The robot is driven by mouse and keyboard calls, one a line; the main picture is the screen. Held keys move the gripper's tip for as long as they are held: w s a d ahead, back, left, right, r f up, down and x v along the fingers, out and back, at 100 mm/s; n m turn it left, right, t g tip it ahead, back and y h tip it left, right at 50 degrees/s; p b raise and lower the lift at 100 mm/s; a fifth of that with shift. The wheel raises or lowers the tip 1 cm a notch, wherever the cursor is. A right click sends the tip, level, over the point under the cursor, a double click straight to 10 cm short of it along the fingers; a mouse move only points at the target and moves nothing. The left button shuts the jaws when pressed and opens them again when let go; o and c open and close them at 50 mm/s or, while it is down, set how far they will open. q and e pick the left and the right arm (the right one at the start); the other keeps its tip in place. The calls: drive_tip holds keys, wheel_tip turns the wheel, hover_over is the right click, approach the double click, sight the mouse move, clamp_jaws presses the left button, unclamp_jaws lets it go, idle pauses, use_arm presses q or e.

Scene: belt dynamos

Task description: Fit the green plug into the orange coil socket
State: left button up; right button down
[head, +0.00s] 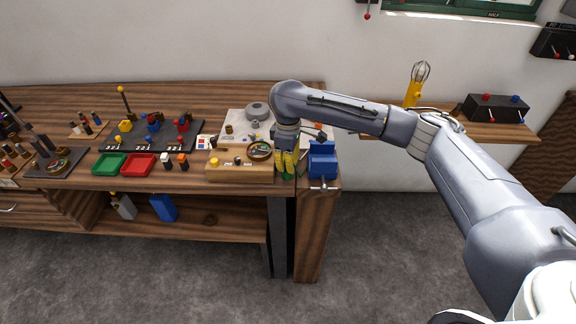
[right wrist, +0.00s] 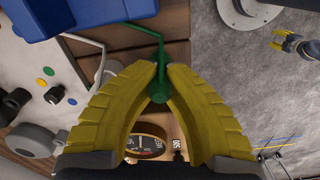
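My right gripper (head: 287,170) has yellow fingers and points down at the right end of the workbench, just left of a blue vise. In the right wrist view, the fingertips (right wrist: 158,75) close on the green plug (right wrist: 158,88), a small green piece with a thin bent green lead running up from it. Little green shows between the fingers in the head view. I cannot pick out the orange coil socket for certain; a small orange patch (head: 318,126) shows behind the gripper, partly hidden by my arm.
The blue vise (head: 322,163) stands close right of the gripper at the bench edge. A wooden block (head: 228,172) with a round gauge (head: 260,151) lies to the left. Green (head: 108,164) and red (head: 139,165) trays sit farther left. A wall shelf (head: 500,132) is at right.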

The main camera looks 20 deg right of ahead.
drive_tip(key=shift+r, duration=2.1)
